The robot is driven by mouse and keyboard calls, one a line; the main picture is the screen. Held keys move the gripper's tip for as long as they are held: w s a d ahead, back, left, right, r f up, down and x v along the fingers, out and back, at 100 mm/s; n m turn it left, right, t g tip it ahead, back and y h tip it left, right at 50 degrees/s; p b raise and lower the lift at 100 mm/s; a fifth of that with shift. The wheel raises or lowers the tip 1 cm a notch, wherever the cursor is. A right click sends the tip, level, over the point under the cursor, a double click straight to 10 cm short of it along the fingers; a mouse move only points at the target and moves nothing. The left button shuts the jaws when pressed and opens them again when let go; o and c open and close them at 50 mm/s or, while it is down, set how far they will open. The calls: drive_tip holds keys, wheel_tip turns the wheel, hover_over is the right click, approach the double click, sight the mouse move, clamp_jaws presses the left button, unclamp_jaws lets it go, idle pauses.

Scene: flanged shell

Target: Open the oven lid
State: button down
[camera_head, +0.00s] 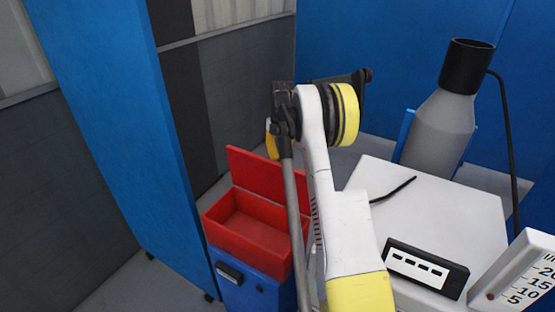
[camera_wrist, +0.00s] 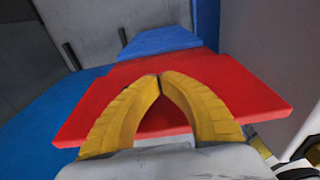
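A red box (camera_head: 243,243) sits on a blue cabinet in the head view. Its red lid (camera_head: 268,188) stands raised at the back, and the box's hollow inside shows. I take this as the oven. In the wrist view a broad red panel (camera_wrist: 225,88), which looks like the lid, lies behind my fingers. My gripper (camera_wrist: 158,77) has two yellow fingers whose tips meet, with nothing visible between the tips. I cannot tell whether the fingers touch the red panel. In the head view my arm hides the fingers in large part and covers the box's right side.
A white table (camera_head: 440,215) on the right carries a black panel (camera_head: 425,268) and a white scale display (camera_head: 522,275). A grey cylinder with a black top (camera_head: 440,125) stands behind it. Blue partitions (camera_head: 115,110) close in the left and back. Some grey floor is clear.

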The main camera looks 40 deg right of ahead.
idle(0.3)
wheel_tip(320, 180, up, 12)
drive_tip(key=d, duration=0.1)
drive_tip(key=shift+w, duration=0.2)
drive_tip(key=s+a+r+m+t+h+b, duration=0.1)
drive_tip(key=s+a+r+m, duration=0.25)
drive_tip(key=a, duration=0.45)
drive_tip(key=s+a+r+m+t+b, duration=0.1)
drive_tip(key=s+a+r+m, duration=0.2)
drive_tip(key=a, duration=0.5)
drive_tip(key=s+a+r+m+t+h+b, duration=0.1)
drive_tip(key=s+a+r+m+t, duration=0.15)
drive_tip(key=a+m, duration=0.4)
drive_tip(key=s+a+f+m+t, duration=0.1)
drive_tip(key=s+a+f+m, duration=0.3)
drive_tip(key=s+a, duration=0.3)
drive_tip(key=s+a+f+m+t+y+b, duration=0.1)
drive_tip(key=s+a+f+m, duration=0.4)
drive_tip(key=s, duration=0.7)
drive_tip(key=a+f+t, duration=0.1)
drive_tip(key=a, duration=0.1)
drive_tip(key=shift+a+f, duration=0.2)
drive_tip(key=shift+a, duration=0.15)
